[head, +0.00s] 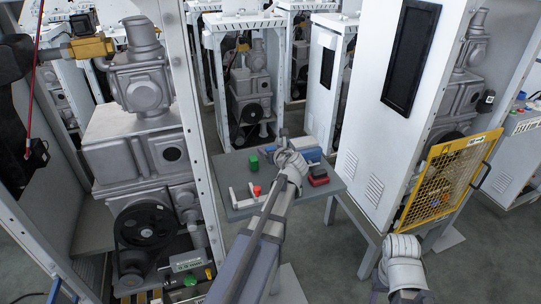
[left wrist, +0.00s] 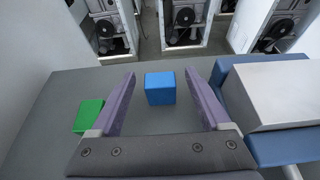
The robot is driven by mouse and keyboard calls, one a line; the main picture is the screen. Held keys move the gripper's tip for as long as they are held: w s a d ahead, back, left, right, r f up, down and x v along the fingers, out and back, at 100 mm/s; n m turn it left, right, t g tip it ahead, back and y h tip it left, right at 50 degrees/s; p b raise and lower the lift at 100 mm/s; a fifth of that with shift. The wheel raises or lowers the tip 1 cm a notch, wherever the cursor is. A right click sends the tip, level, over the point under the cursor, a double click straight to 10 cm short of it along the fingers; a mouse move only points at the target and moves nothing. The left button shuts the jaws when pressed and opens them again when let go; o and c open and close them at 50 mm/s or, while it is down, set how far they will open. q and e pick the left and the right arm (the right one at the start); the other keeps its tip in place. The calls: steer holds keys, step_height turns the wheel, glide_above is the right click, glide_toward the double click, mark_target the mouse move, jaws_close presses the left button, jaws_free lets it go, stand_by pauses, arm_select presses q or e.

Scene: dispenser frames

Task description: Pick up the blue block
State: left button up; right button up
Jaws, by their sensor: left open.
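The blue block (left wrist: 160,88) stands on the grey table (left wrist: 60,90) in the left wrist view. It shows between the two purple fingers, with a gap to each finger. My left gripper (head: 283,138) is open and empty over the table, and its fingers point at the block. I cannot tell whether the fingertips reach around the block or stop short of it. In the head view my gripper hides the block. My right gripper is not in view; only a pale part of my right arm shows at the lower right.
A green block (left wrist: 88,115) lies left of the blue one. A blue and grey box (left wrist: 275,95) stands close on the right. A red block (head: 319,173) and a white fixture with a red knob (head: 257,190) are also on the table. Tall machine cabinets (head: 365,110) surround it.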

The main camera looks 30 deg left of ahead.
arm_select(q)
jaws_close()
stand_by(0.5)
